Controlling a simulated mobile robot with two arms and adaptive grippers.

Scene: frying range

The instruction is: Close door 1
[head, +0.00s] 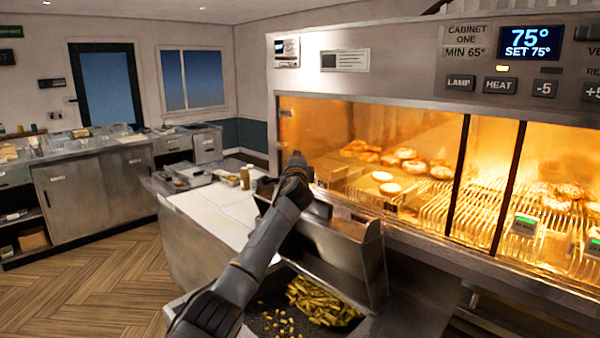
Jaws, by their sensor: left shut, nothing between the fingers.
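The heated cabinet (420,75) labelled "Cabinet One" fills the right side, with lit glass fronts. Two dark upright door edges show, one near the middle of the opening (458,175) and one to its right (511,185). No door carries a readable number, and I cannot tell surely which one is door 1 or how far it stands open. My left gripper (296,163) is shut and empty, in front of the left end of the cabinet front. Whether it touches the cabinet is unclear. My right gripper is out of view.
Bread rolls (403,153) and wire racks (490,210) sit inside the cabinet. The wooden floor (100,285) at left is clear.

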